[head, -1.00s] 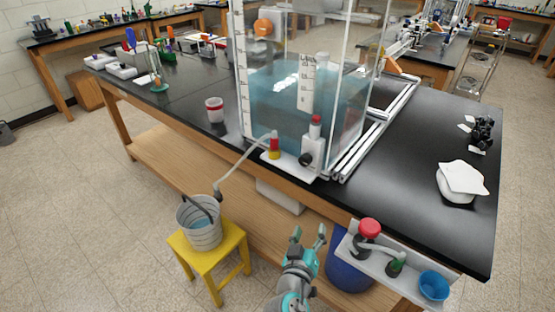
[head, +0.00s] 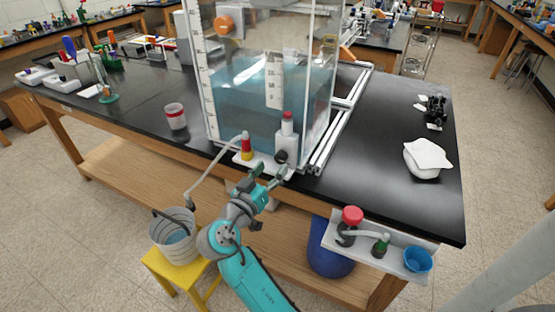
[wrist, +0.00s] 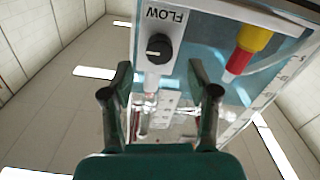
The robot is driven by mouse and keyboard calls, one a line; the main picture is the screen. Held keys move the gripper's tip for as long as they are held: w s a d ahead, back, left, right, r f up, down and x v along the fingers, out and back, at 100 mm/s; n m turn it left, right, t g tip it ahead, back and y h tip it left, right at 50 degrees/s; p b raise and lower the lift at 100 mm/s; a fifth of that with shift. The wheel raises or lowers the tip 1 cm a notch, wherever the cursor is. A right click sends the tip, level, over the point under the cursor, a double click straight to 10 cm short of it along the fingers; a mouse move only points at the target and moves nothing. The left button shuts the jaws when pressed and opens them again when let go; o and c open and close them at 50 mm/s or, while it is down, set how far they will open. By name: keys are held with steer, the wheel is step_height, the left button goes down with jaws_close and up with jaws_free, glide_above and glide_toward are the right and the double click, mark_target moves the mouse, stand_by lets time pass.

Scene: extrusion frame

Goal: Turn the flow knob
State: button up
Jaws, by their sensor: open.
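The flow knob (head: 281,156) is a small black round knob on a white panel at the tank's front right lower corner. In the wrist view the black knob (wrist: 158,47) has a white pointer line and sits beside the label FLOW (wrist: 164,14), which appears upside down. My gripper (head: 272,171) is open and empty, just in front of and below the panel in the head view. In the wrist view its two fingers (wrist: 163,85) are spread apart, with the knob beyond the tips and near the left finger. I see no contact.
A red and yellow valve (head: 246,147) with a hose stands left of the knob; it shows in the wrist view (wrist: 246,45). The clear water tank (head: 245,105) rises behind. A bucket (head: 175,236) sits on a yellow stool. A shelf with a red knob (head: 352,215) hangs at right.

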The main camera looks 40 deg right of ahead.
mark_target(279, 160)
steer(key=shift+x, duration=2.55)
jaws_close()
